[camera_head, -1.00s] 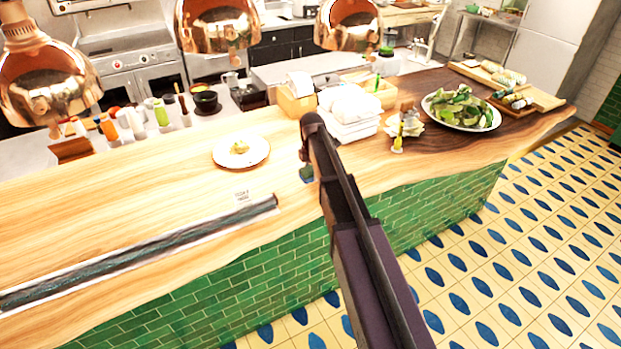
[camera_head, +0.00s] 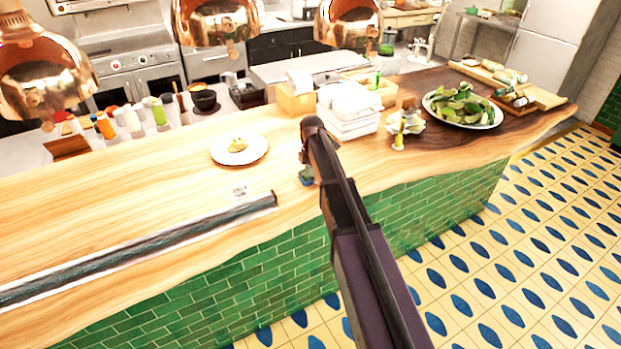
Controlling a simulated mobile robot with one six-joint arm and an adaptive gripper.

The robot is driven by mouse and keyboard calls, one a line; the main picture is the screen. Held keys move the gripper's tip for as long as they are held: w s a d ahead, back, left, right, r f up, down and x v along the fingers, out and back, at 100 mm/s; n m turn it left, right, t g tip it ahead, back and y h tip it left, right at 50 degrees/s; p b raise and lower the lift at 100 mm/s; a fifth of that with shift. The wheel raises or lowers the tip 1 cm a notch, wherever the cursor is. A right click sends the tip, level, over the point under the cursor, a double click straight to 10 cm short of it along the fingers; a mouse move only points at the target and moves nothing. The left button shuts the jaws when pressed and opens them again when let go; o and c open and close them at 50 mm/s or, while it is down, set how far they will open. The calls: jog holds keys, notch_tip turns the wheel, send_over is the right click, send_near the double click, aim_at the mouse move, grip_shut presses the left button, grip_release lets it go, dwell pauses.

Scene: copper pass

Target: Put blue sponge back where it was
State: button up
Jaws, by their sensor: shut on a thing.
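My gripper (camera_head: 305,166) is over the front part of the wooden counter, at the end of my dark arm, which hides much of it. It is shut on a small blue and green thing, which looks like the blue sponge (camera_head: 306,177). Only a small part of the sponge shows, just left of the arm. I cannot tell whether the sponge touches the counter or hangs a little above it.
The wooden counter (camera_head: 130,172) has a plate with food (camera_head: 240,148) to the left and a long dark strip (camera_head: 140,250) along the front. Stacked white containers (camera_head: 349,112), a small yellow bottle (camera_head: 399,135) and a salad platter (camera_head: 462,107) stand right. Copper lamps (camera_head: 217,22) hang above.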

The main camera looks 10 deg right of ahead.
aim_at(312, 172)
jog(key=shift+f, duration=0.25)
jog(key=o, duration=0.9)
jog(key=shift+r, duration=0.1)
jog(key=shift+c, duration=0.2)
jog(key=shift+r, duration=0.1)
notch_tip(312, 172, up, 12)
jog(key=p, duration=1.2)
dwell(0.4)
